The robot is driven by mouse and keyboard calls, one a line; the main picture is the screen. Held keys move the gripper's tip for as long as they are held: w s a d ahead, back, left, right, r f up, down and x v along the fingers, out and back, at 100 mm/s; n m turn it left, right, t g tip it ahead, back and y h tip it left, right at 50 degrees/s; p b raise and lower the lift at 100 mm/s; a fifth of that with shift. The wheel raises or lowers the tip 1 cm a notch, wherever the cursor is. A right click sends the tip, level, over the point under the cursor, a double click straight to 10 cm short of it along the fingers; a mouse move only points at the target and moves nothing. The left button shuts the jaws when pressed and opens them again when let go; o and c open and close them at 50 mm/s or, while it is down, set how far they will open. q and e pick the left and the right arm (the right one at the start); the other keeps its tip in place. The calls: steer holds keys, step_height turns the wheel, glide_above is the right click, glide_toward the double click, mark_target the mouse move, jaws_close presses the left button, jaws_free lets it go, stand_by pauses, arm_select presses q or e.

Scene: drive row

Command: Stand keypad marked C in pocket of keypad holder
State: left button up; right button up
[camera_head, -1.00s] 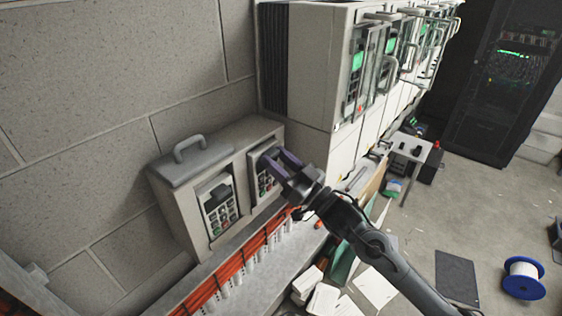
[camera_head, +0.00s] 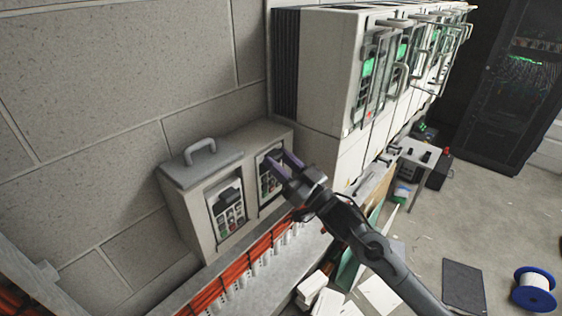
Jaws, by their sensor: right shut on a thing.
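The keypad holder (camera_head: 192,213) is a light grey box against the wall, with a carry handle on its lid and two front pockets. A keypad (camera_head: 230,214) stands in the left pocket. Another keypad (camera_head: 266,187) is at the right pocket, partly hidden by my right gripper. My right gripper (camera_head: 279,161) is at that pocket, with its purple fingers shut on the top part of this keypad. The letters on the keypads are too small to read. I cannot tell whether the held keypad is fully seated. My left gripper is not in view.
Orange cables (camera_head: 236,279) run in a tray below the holder. A row of grey drive cabinets (camera_head: 318,75) with handled doors stands to the right of the holder. Papers (camera_head: 380,294) and a blue-rimmed spool (camera_head: 534,290) lie on the floor.

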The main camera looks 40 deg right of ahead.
steer(key=shift+f, duration=0.2)
stand_by(0.4)
steer(key=shift+f+b, duration=0.85)
steer(key=shift+f, duration=0.3)
steer(key=o, duration=0.9)
steer(key=shift+o, duration=0.9)
